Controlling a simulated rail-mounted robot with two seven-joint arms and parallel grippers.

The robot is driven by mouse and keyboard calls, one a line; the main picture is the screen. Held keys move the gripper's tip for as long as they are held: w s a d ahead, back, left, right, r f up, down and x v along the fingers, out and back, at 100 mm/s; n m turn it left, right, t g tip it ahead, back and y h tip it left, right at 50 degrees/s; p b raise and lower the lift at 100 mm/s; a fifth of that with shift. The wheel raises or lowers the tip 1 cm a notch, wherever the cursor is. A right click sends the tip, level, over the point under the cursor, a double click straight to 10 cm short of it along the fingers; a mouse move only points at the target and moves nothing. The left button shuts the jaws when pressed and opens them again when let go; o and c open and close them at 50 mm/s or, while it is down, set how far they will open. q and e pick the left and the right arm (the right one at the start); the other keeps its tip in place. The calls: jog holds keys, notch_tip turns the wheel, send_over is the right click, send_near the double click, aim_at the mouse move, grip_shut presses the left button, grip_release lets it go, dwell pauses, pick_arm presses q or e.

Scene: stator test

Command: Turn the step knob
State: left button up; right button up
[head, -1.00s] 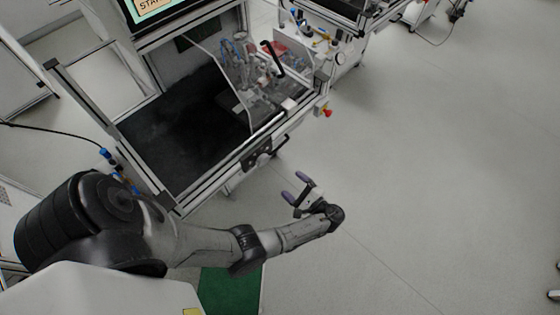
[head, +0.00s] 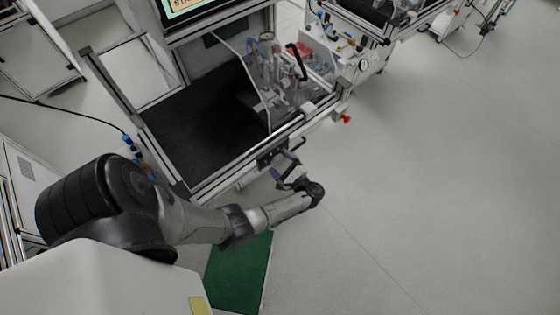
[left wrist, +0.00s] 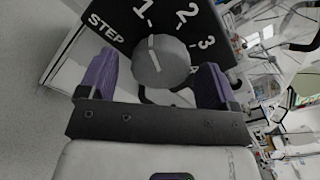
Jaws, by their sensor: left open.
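The step knob (left wrist: 161,66) is a round grey knob with a pale pointer line, in the left wrist view. It sits on a black panel (left wrist: 118,22) marked "STEP" and the numbers 1, 2 and 3. The pointer line lies nearest the 1. My left gripper (left wrist: 155,80) is open, with its purple fingers on either side of the knob; I cannot tell whether they touch it. In the head view my left gripper (head: 287,170) is at the front edge of the workstation, and the knob is not clearly visible there. My right gripper is not in view.
The workstation (head: 205,190) has a dark work surface, a clear guard, a black handle (head: 297,62) and a red knob (head: 345,118) at its front right corner. A green mat (head: 240,275) lies on the floor. The floor to the right is clear.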

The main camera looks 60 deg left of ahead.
pick_arm(q)
jog(key=shift+s+a, duration=0.1)
jog(key=shift+a, duration=0.25)
jog(key=shift+c, duration=0.5)
jog(key=c, duration=0.8)
jog(key=shift+r+m+p, duration=0.15)
jog(key=shift+m+p, duration=0.55)
jog(key=shift+m, duration=0.2)
jog(key=shift+m+p, duration=0.65)
jog(key=shift+m, duration=0.55)
jog(key=m+p, duration=0.1)
jog(key=m, duration=0.2)
jog(key=shift+s, duration=0.1)
jog(key=shift+m+p, duration=0.4)
jog(key=shift+m, duration=0.3)
jog(key=shift+f, duration=0.2)
